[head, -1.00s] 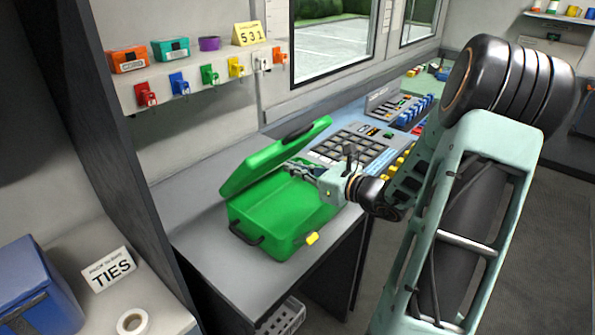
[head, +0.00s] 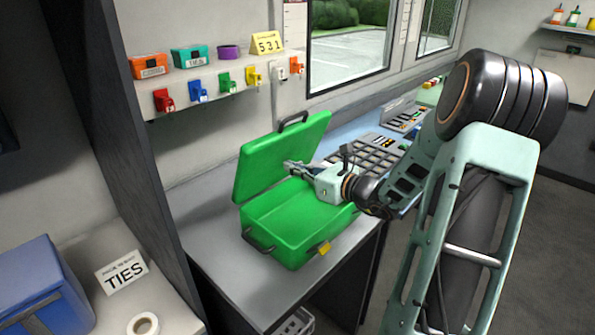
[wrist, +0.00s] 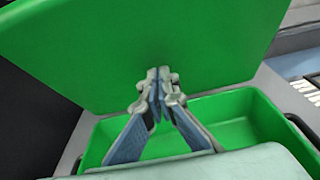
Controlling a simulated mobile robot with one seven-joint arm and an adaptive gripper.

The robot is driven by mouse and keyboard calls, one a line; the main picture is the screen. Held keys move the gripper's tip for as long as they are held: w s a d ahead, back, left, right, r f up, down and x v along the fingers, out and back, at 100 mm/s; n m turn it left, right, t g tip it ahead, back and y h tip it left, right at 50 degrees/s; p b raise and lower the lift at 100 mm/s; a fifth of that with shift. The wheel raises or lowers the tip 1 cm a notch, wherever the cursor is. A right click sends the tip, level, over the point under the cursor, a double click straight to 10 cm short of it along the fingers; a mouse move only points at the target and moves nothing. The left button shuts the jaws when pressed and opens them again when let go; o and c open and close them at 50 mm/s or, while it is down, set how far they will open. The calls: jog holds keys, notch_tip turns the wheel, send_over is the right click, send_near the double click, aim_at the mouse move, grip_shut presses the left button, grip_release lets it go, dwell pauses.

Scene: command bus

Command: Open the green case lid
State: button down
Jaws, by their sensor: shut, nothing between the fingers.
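The green case (head: 292,236) stands on the grey counter, its lid (head: 284,152) raised steeply and leaning back, with a dark handle at its top edge. The inside of the case base shows and looks empty where visible. A yellow latch (head: 324,248) is on its front. My gripper (head: 290,166) is shut and empty, in front of the inner face of the lid and above the base. In the wrist view my gripper (wrist: 159,82) has its fingertips together against or very close to the lid (wrist: 150,40); contact is unclear. The base (wrist: 240,115) lies below.
A control panel (head: 370,155) with keys lies on the counter right of the case. A shelf (head: 220,93) with coloured boxes and hooks is on the wall behind. Bare counter (head: 205,215) lies left of the case.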

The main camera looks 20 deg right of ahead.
jog(key=shift+w+a+r, duration=0.1)
jog(key=shift+w+a, duration=0.1)
jog(key=shift+w, duration=0.3)
jog(key=shift+s+d, duration=0.1)
jog(key=f+p+v, duration=0.3)
jog(key=f+v, duration=0.1)
jog(key=v, duration=2.1)
jog(key=shift+s+d, duration=0.3)
jog(key=shift+s, duration=0.25)
